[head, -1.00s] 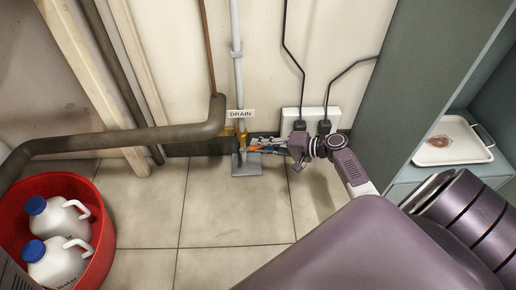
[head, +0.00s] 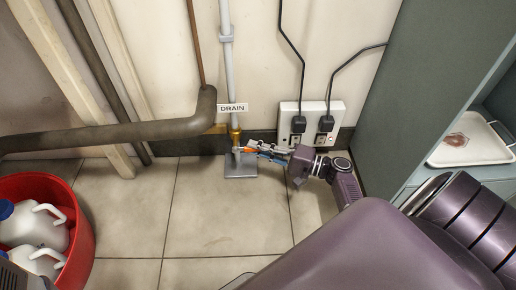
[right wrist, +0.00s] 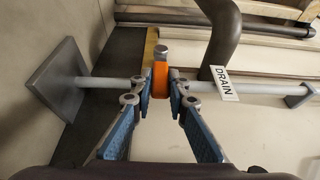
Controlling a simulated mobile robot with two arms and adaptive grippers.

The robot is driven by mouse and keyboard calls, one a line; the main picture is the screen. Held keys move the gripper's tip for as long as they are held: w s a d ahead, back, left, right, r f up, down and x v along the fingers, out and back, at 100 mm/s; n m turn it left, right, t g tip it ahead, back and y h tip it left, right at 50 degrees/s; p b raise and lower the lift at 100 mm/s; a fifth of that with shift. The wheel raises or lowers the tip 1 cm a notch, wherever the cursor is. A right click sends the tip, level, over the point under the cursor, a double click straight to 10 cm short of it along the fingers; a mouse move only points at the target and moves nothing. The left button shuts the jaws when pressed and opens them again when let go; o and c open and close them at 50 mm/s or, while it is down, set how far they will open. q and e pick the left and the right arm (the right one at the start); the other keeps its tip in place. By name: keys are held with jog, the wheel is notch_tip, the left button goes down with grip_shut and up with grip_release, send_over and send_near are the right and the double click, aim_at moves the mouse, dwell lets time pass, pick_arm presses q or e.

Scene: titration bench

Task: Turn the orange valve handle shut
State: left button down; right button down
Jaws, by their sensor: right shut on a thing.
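The orange valve handle (right wrist: 160,110) shows in the right wrist view, between the blue-padded fingers of my right gripper (right wrist: 161,92). The fingers are shut on it. In the head view the handle (head: 248,150) is a small orange piece at the brass valve (head: 235,137) on the grey upright pipe, with my right gripper (head: 262,151) reaching it from the right. The part of the handle behind the fingers is hidden. A white DRAIN label (head: 233,108) sits on the pipe above the valve.
A grey base plate (head: 240,168) lies on the floor under the valve. A power outlet (head: 313,118) with two black plugs is on the wall close to my right gripper. A red tub (head: 82,240) with white jugs stands at left. A grey cabinet (head: 415,90) stands at right.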

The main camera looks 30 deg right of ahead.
jog(key=c, duration=1.8)
grip_release()
jog(key=shift+c, duration=0.2)
jog(key=v, duration=0.7)
jog(key=shift+s, duration=0.2)
